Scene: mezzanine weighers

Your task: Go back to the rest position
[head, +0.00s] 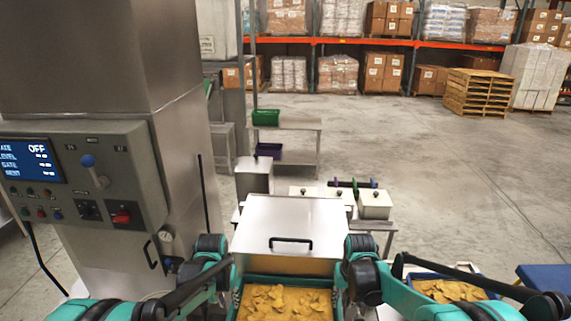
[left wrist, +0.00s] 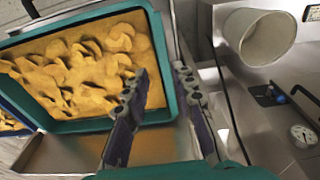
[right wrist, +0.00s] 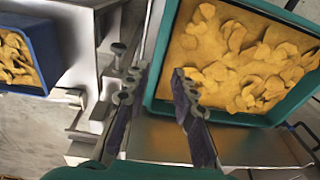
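My left gripper (left wrist: 160,75) shows in the left wrist view with its two fingers apart and nothing held between them. The right rim of a teal crate (left wrist: 158,45) runs between the fingertips in that picture; I cannot tell how far above it they are. My right gripper (right wrist: 150,76) is also open and empty in the right wrist view, with the crate's left rim (right wrist: 163,50) between its fingertips in the picture. In the head view, the teal crate (head: 262,280) of yellow chips is between my two arms at the bottom; the fingers are not clearly visible there.
A steel box with a black handle (head: 290,215) stands just behind the crate. A tall steel machine with a control panel (head: 100,170) is close on the left. A blue crate (right wrist: 42,35) of chips is on the other side. Open floor (head: 460,160) lies at right.

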